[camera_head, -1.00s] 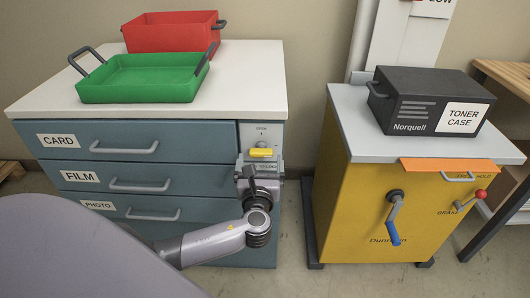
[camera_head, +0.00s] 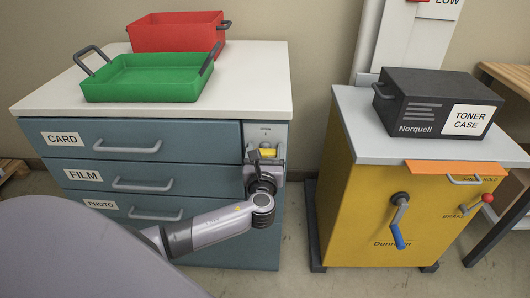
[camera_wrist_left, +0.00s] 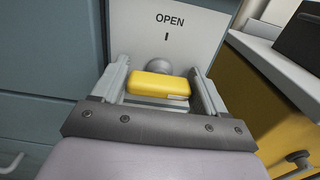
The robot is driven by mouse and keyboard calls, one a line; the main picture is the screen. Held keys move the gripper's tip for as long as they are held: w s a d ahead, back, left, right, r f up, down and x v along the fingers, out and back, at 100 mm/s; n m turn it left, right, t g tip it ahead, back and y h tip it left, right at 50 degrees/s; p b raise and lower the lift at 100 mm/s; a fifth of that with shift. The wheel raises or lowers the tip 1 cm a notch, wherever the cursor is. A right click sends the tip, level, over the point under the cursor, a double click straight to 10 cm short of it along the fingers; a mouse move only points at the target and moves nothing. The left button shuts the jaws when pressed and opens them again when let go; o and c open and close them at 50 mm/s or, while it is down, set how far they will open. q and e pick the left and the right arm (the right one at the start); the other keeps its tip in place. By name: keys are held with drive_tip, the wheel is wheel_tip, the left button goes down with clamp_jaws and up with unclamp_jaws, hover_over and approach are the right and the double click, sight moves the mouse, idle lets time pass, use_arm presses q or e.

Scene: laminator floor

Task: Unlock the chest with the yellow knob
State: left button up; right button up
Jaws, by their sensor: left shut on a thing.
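The chest (camera_head: 170,200) is blue-grey with a white top and several drawers labelled CARD, FILM and PHOTO. The yellow knob (camera_head: 268,153) sits on a pale panel at the right of its front, and it also shows in the left wrist view (camera_wrist_left: 158,85). The knob lies level, below the word OPEN and a short mark. My left gripper (camera_head: 266,158) is at the panel, shut on the knob; in the left wrist view (camera_wrist_left: 160,90) its fingers stand on both sides of it. Lettering below the knob is hidden. My right gripper is not in view.
A green tray (camera_head: 115,90) and a red bin (camera_head: 170,32) stand on the chest. To the right, a yellow cabinet (camera_head: 365,240) carries a black toner case (camera_head: 398,112), with a blue-handled crank (camera_head: 398,235) and a red-tipped brake lever (camera_head: 487,198). Floor (camera_head: 300,240) shows between chest and cabinet.

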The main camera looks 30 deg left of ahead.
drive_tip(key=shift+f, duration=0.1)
use_arm(q)
drive_tip(key=n+b, duration=0.1)
drive_tip(key=n, duration=0.2)
drive_tip(key=shift+s+f+n, duration=0.1)
drive_tip(key=shift+f+n, duration=0.05)
drive_tip(key=shift+n, duration=0.15)
drive_tip(key=n+b, duration=0.1)
drive_tip(key=n, duration=0.1)
drive_tip(key=shift+n, duration=0.4)
drive_tip(key=n+b, duration=0.2)
drive_tip(key=n, duration=0.3)
drive_tip(key=shift+a+f+b, duration=0.1)
drive_tip(key=shift+f+b, duration=0.05)
drive_tip(key=shift+b, duration=0.2)
drive_tip(key=shift+n, duration=0.7)
drive_tip(key=n+b, duration=0.2)
drive_tip(key=n, duration=0.1)
drive_tip(key=shift+n+b, duration=0.55)
drive_tip(key=shift+n, duration=0.35)
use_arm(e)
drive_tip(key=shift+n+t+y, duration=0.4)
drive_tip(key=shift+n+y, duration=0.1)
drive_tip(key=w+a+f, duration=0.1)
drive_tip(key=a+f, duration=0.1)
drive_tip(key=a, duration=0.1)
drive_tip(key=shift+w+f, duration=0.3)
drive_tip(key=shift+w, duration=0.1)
